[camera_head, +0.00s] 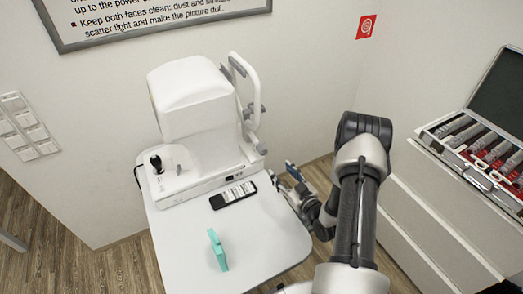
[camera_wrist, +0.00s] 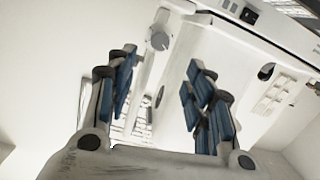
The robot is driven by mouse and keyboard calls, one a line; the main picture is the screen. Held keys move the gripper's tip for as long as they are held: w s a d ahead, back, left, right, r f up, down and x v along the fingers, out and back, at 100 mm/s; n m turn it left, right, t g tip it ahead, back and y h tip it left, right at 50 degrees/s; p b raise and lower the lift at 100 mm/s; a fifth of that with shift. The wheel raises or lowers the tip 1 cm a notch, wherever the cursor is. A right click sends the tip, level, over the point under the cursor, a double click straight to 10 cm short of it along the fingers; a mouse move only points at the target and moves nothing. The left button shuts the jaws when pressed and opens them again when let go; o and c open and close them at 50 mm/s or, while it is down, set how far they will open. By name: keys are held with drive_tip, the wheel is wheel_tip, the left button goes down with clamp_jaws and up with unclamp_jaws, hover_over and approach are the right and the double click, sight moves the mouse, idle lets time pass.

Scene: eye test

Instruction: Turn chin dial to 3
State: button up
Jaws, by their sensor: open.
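The white eye-test machine (camera_head: 195,105) stands on a white table (camera_head: 265,240), with a white head and chin frame (camera_head: 243,78) on its right side. Small grey knobs (camera_head: 261,147) show on that frame; their markings are too small to read. My gripper (camera_head: 291,174) is open and empty, just right of the table edge and below the frame. In the wrist view its blue-padded fingers (camera_wrist: 162,75) are spread apart. A round grey knob (camera_wrist: 160,41) shows beyond and between the fingertips, apart from them. I cannot tell for sure whether it is the chin dial, and no number is legible.
A black phone-like item (camera_head: 233,194) and a teal object (camera_head: 217,250) are on the table. A black joystick (camera_head: 156,163) stands on the machine's base. At right, an open case of tools (camera_head: 480,150) sits on a white cabinet (camera_head: 430,215).

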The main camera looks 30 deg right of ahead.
sight(264, 153)
drive_tip(key=shift+m+t, duration=0.4)
drive_tip(key=shift+t, duration=0.2)
drive_tip(key=w+b, duration=0.1)
drive_tip(key=w, duration=0.4)
drive_tip(key=w+f+b, duration=0.1)
drive_tip(key=w, duration=0.4)
drive_tip(key=w+b, duration=0.1)
drive_tip(key=w, duration=0.3)
drive_tip(key=shift+w+a+f, duration=0.3)
drive_tip(key=shift+w+a, duration=0.05)
drive_tip(key=shift+w, duration=0.05)
drive_tip(key=shift+c, duration=0.2)
drive_tip(key=c, duration=1)
drive_tip(key=shift+c, duration=0.2)
drive_tip(key=shift+m, duration=0.3)
drive_tip(key=m+b, duration=0.3)
drive_tip(key=m, duration=0.2)
drive_tip(key=m+b, duration=0.1)
drive_tip(key=m, duration=0.4)
drive_tip(key=shift+m, duration=0.4)
